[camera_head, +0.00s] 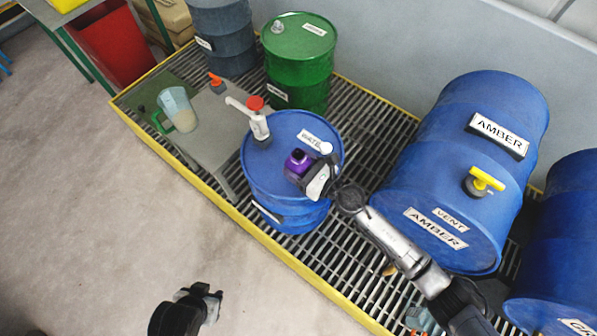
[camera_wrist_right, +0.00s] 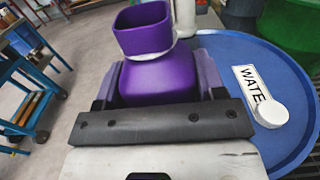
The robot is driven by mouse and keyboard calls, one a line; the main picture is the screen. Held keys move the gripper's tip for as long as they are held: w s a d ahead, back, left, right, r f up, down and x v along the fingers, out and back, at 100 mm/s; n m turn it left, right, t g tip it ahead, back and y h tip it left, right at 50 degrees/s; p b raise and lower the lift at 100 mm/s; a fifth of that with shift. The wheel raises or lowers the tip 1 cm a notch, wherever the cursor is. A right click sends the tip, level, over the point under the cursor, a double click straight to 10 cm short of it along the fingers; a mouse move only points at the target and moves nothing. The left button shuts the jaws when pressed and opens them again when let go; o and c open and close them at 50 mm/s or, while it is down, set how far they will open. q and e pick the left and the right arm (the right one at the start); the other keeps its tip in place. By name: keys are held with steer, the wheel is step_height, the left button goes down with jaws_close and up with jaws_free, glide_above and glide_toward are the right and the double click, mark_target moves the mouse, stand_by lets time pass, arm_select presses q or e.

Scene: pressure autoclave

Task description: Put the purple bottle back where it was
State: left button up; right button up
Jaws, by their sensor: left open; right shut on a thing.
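The purple bottle (camera_head: 298,160) is held by my right gripper (camera_head: 311,174) over the top of the blue drum labelled WATE... (camera_head: 285,205). In the right wrist view the bottle (camera_wrist_right: 158,72) stands upright between the jaws, its square open mouth up. My right gripper (camera_wrist_right: 160,95) is shut on it. Whether the bottle touches the drum top (camera_wrist_right: 235,55) cannot be told. My left gripper (camera_head: 205,296) is open and empty, over the floor at the lower left.
A white pump with a red top (camera_head: 258,122) stands on the drum. A grey bench (camera_head: 217,130) with a jug (camera_head: 178,109) is to the left. A green drum (camera_head: 300,65) is behind, and a lying blue AMBER drum (camera_head: 455,170) is to the right. The yellow-edged grating (camera_head: 350,110) runs underneath.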

mark_target(299, 172)
steer(key=shift+f+b, duration=1.15)
steer(key=shift+f, duration=0.85)
steer(key=shift+f, duration=0.25)
steer(key=o, duration=1.1)
steer(key=shift+r, duration=0.1)
